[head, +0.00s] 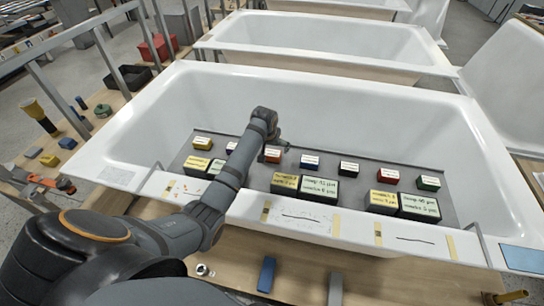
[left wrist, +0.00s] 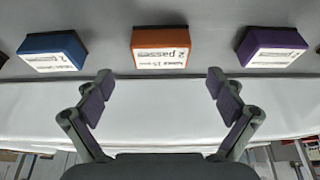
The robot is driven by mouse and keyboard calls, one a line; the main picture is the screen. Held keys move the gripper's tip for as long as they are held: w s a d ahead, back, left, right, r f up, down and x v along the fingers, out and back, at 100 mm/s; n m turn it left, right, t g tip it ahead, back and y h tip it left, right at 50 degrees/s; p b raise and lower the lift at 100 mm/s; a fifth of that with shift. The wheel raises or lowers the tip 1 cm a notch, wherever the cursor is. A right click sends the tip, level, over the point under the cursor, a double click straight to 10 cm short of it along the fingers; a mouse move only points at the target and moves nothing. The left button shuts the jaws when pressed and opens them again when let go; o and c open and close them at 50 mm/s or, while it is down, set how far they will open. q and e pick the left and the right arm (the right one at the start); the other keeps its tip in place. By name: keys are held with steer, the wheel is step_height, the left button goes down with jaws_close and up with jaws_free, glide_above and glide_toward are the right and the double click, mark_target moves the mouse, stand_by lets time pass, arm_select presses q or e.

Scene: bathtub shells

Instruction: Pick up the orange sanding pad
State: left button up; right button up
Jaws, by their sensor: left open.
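The orange sanding pad (head: 272,155) lies on a grey mat (head: 450,212) inside the near bathtub, in a row of coloured pads. In the left wrist view the orange pad (left wrist: 160,38), with a white label, is centred beyond the fingertips. My left gripper (left wrist: 160,78) is open and empty, its fingers apart on either side of the pad's line and not touching it. In the head view my left gripper (head: 281,143) is near the orange pad and partly hidden by its wrist. My right gripper is not in view.
A blue pad (left wrist: 52,52) and a purple pad (left wrist: 270,46) flank the orange one, with gaps. Larger labelled blocks (head: 319,189) stand nearer the front. The tub's white front rim (head: 300,218) lies under my left arm. A blue object (head: 266,275) is on the wooden bench.

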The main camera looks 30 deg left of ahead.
mark_target(272, 152)
arm_select(q)
steer(key=x, duration=0.5)
steer(key=shift+s+f, duration=0.1)
steer(key=shift+s, duration=0.25)
steer(key=c, duration=1.3)
steer(key=shift+o, duration=0.2)
steer(key=shift+r, duration=0.2)
steer(key=shift+r, duration=0.25)
step_height(272, 152, up, 3)
steer(key=shift+d+f, duration=0.1)
steer(key=s+d+r, duration=0.6)
steer(key=s+r, duration=0.3)
steer(key=s, duration=0.3)
steer(key=shift+d+r, duration=0.25)
